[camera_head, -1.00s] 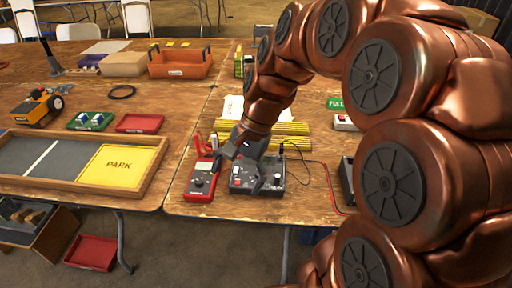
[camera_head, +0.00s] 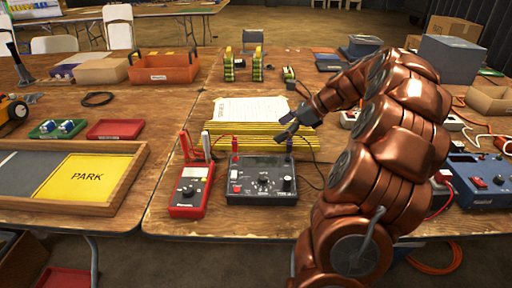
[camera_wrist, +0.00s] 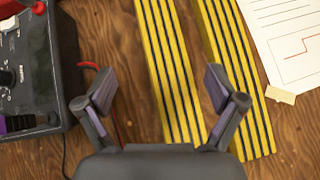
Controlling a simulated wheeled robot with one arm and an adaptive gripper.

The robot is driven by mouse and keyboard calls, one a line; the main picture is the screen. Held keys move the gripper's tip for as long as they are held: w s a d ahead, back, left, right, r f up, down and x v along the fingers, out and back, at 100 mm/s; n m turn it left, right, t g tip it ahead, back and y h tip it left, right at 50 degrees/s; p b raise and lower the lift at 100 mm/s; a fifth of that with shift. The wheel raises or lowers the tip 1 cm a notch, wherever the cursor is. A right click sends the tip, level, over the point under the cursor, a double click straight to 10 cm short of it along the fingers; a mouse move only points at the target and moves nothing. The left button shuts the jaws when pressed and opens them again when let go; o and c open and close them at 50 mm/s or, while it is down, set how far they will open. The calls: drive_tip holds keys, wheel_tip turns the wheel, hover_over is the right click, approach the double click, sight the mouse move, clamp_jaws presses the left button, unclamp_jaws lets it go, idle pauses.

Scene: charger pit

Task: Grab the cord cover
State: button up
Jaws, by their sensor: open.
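The yellow cord cover strips with black ribs (camera_head: 225,143) lie on the wooden table behind the black control box. In the wrist view, one strip (camera_wrist: 172,65) runs between my open fingers and a second strip (camera_wrist: 240,85) lies to its right, with a gap of bare wood between them. My gripper (camera_head: 285,128) is open and empty over the strips, tilted down; it also shows in the wrist view (camera_wrist: 160,88). The right finger partly covers the second strip. I cannot tell the exact height above them.
A white paper (camera_head: 250,110) lies by the strips. The black control box (camera_head: 261,181) and a red meter (camera_head: 188,192) with leads stand in front. Blue equipment (camera_head: 480,182) and cables are at right. An orange bin (camera_head: 163,69) stands at back left.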

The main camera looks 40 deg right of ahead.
sight(261, 141)
drive_tip(key=shift+w+b+x, duration=0.25)
drive_tip(key=shift+b+x, duration=0.6)
drive_tip(key=shift+x, duration=2.65)
drive_tip(key=shift+d+r, duration=0.1)
clamp_jaws()
